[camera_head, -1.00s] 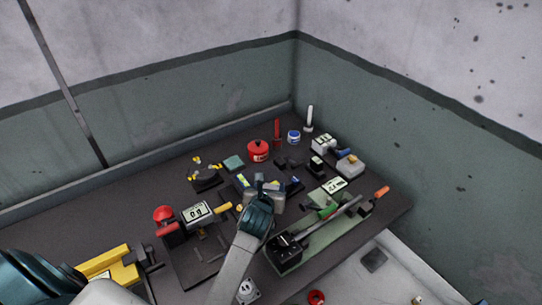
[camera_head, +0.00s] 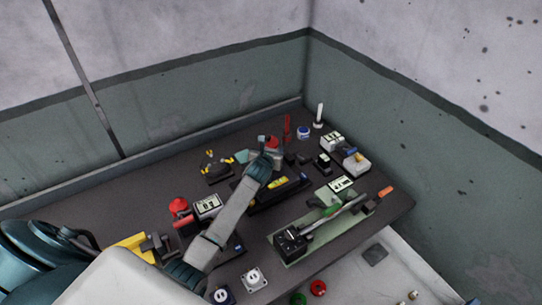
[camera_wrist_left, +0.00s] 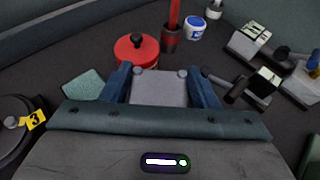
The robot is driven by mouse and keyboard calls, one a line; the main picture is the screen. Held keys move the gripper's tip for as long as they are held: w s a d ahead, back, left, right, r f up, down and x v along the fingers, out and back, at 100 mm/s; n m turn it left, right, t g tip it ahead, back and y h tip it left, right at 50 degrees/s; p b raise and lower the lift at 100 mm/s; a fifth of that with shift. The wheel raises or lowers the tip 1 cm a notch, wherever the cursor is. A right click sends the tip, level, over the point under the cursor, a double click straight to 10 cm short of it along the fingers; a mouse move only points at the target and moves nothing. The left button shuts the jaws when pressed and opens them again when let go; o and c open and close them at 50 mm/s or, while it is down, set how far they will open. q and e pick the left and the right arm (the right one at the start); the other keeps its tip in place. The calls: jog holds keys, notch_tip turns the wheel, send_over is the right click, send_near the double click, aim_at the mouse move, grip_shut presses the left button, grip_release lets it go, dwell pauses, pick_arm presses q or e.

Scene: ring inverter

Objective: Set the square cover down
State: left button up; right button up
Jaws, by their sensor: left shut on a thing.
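The square cover (camera_wrist_left: 160,88), a flat light-grey plate, sits between the two blue fingers of my left gripper (camera_wrist_left: 162,80) in the left wrist view. The gripper is shut on it. In the head view my left gripper (camera_head: 264,155) is over the back part of the dark bench, close to the red pot. The cover is mostly hidden behind the gripper there, and I cannot tell whether it touches the bench. My right gripper is not in view.
The red pot (camera_wrist_left: 136,50) stands just beyond the cover. A teal pad (camera_wrist_left: 84,86) lies to its left, and a black round device with yellow tags (camera_wrist_left: 12,122) is farther left. A red cylinder (camera_wrist_left: 172,30), a blue-white jar (camera_wrist_left: 195,28) and boxed devices (camera_wrist_left: 252,38) stand right.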

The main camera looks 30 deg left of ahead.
pick_arm(q)
notch_tip(320, 180, down, 4)
jog(key=b, duration=0.3)
jog(key=shift+w+a+r+b, duration=0.1)
jog(key=shift+w+r+b, duration=0.05)
jog(key=shift+b, duration=0.25)
jog(key=shift+r, duration=0.1)
jog(key=o, duration=1.1)
